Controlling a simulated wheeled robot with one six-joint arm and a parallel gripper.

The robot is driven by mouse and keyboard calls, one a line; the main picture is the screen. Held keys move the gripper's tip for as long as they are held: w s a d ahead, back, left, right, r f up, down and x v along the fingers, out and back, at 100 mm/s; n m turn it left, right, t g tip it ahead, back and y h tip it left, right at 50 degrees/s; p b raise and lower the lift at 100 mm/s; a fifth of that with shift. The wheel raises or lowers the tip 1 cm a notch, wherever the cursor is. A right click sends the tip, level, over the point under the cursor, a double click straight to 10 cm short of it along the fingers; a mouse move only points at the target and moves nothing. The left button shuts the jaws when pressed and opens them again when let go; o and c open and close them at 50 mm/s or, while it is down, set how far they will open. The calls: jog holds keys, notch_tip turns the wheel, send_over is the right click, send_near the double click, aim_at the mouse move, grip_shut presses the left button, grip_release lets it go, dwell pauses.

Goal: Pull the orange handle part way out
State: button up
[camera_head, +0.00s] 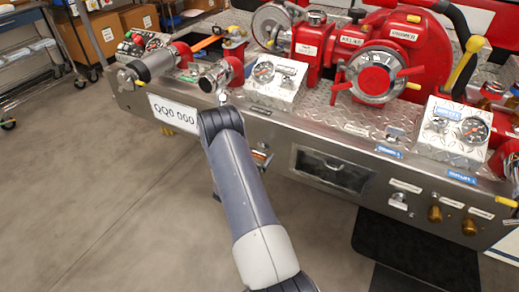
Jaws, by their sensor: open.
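A flat orange handle (205,43) lies at the back left of the metal bumper deck, among red and chrome fittings. It is small and partly hidden behind the fittings, so I cannot tell how far out it sits. My arm reaches up from the bottom middle to the front edge of the bumper. My gripper (222,98) is mostly hidden beyond my dark wrist, just below a red-and-chrome outlet. It is open, in front of and below the orange handle and apart from it. I see nothing held.
The metal bumper (275,122) crosses the view. A red pump (375,75), a left gauge box (275,75) and a right gauge box (455,128) stand on it. A chrome-and-red nozzle (152,64) juts out at left. The floor (95,190) in front is clear at left.

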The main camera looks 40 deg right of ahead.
aim_at(257, 153)
jog(key=shift+x, duration=1.7)
